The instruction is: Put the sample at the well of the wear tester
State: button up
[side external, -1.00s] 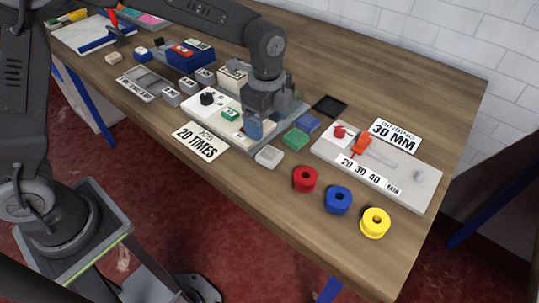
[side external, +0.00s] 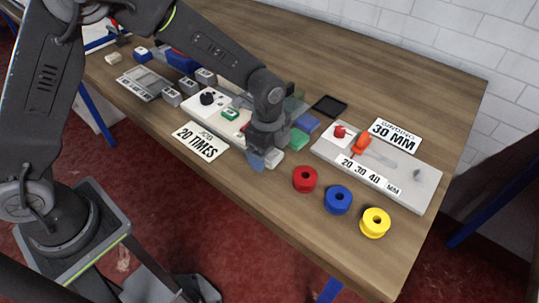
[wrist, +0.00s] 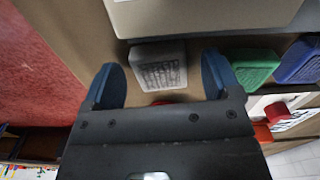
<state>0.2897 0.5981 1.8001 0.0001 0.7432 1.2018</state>
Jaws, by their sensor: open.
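A light grey sample block (side external: 275,157) lies on the bench in front of the green and blue blocks, partly hidden by my gripper (side external: 262,160). In the wrist view the grey sample (wrist: 158,65) has a ribbed top and appears between and just beyond the two blue fingertips of my gripper (wrist: 160,78). The fingers are spread, with nothing held. The white wear tester (side external: 196,106) with a black knob and a green button stands to the left. Its right end and well are hidden behind my gripper.
The green block (side external: 298,139) and blue block (side external: 306,123) sit just behind the grey one. Red (side external: 305,179), blue (side external: 338,199) and yellow (side external: 375,222) spools stand right. A "20 TIMES" card (side external: 200,142) lies in front of the tester. A black tray (side external: 329,106) is behind.

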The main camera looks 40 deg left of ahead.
jog(key=c, duration=1.1)
jog(key=shift+r, duration=0.1)
